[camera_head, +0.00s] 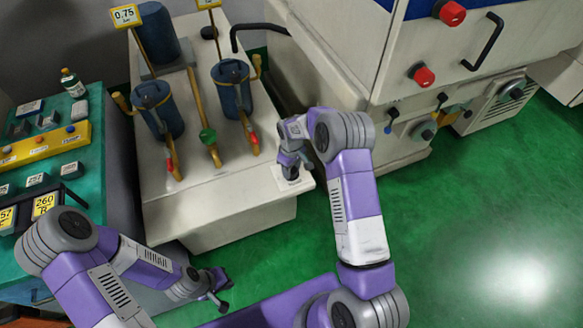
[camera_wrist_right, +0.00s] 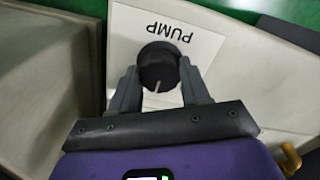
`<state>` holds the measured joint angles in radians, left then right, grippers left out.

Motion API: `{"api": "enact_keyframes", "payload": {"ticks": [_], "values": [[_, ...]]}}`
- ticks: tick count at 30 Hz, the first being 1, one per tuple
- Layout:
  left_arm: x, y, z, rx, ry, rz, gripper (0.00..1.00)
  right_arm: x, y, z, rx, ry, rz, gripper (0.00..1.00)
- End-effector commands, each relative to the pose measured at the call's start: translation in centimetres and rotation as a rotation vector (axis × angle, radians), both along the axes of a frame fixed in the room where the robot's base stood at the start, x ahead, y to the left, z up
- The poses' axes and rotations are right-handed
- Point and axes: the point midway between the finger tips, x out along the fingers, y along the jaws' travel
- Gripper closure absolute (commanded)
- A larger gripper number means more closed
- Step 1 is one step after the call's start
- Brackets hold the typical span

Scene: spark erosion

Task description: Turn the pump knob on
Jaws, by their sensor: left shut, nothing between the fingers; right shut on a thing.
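The pump knob (camera_wrist_right: 158,67) is a round black knob with a pale pointer line, beside a white label reading PUMP (camera_wrist_right: 192,40) in the right wrist view. My right gripper (camera_wrist_right: 158,82) is shut on the knob, one finger on each side of it. In the head view my right gripper (camera_head: 291,163) is at the front right corner of the pale machine top, and it hides the knob there. The label shows in part under it. My left gripper (camera_head: 218,291) is shut and empty, low at the left, away from the knob.
A large machine with red buttons (camera_head: 423,76) stands behind on the right. A teal bench (camera_head: 95,150) with boxes is at the left. Green floor (camera_head: 480,220) is clear at right.

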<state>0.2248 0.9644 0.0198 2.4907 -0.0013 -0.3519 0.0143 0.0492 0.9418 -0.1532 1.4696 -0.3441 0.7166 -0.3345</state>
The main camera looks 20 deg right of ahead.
Motion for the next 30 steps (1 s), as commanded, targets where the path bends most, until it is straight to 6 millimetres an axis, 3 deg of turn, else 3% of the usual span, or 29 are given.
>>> {"api": "enact_keyframes", "payload": {"ticks": [1,5,6,16,24,30], "values": [[0.0,0.0,0.0,0.000,0.000,0.000,1.00,0.0,0.1,0.0,0.002,0.000,-0.003,0.49],[0.0,0.0,0.0,0.000,0.000,0.000,1.00,0.0,0.0,0.0,0.001,0.000,-0.002,0.29],[0.0,0.0,0.0,0.000,0.000,0.000,1.00,0.0,0.0,0.0,0.001,0.000,-0.002,0.28],[0.0,0.0,0.2,0.000,0.000,0.000,1.00,0.1,0.0,0.7,0.001,-0.002,-0.001,0.28],[0.0,0.0,1.2,0.000,0.000,0.000,1.00,0.1,0.0,5.2,0.001,-0.004,-0.002,0.28],[0.0,0.0,1.5,0.000,0.000,0.000,1.00,0.0,0.1,7.3,0.002,-0.001,-0.001,0.28]]}}
